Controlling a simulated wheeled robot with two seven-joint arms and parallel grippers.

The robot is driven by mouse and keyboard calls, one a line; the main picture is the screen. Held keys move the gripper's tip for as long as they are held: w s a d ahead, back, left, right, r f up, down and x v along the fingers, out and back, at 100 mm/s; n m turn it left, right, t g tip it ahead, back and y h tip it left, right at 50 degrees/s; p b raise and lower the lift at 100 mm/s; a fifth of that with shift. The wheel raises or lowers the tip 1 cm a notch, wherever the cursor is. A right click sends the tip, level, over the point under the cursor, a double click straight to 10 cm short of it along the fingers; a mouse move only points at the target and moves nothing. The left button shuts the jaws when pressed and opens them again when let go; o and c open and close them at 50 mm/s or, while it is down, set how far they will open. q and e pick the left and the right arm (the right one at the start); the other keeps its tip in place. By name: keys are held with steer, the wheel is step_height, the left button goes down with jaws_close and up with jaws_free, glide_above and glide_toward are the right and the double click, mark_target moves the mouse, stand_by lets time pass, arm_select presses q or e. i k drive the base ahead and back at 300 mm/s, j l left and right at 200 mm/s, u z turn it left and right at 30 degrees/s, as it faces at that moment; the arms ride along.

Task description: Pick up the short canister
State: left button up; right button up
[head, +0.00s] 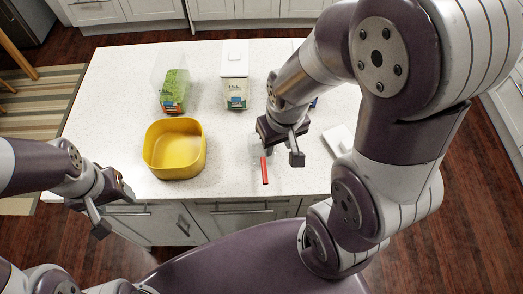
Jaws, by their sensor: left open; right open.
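I cannot tell for sure which thing is the short canister. A clear canister with green contents (174,88) and a canister with a white lid (235,68) stand towards the back of the white counter. A small white, square-topped thing (337,137) is partly hidden behind my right arm; it may be a lid or a low canister. My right gripper (281,148) is open, above the counter's front part, left of that white thing. My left gripper (112,213) is open and empty, off the counter's front left edge.
A yellow square bowl (175,148) stands at the counter's front left. A red-handled utensil (265,168) lies below my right gripper near the front edge. A bluish thing (314,103) is mostly hidden by my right arm. The counter's (110,95) left part is clear.

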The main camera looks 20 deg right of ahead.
mark_target(171, 80)
steer(key=k+l+z, duration=0.1)
steer(key=k+z, duration=0.25)
steer(key=k, duration=0.35)
steer(key=i+j+z, duration=0.15)
steer(key=j+z, duration=0.2)
steer(key=j, duration=0.25)
steer(key=i+j+z, duration=0.1)
steer(key=j+z, duration=0.25)
steer(key=j, duration=0.2)
steer(key=j+z, duration=0.35)
steer(key=j, duration=0.3)
steer(key=k+j, duration=0.1)
steer(key=j, duration=1.65)
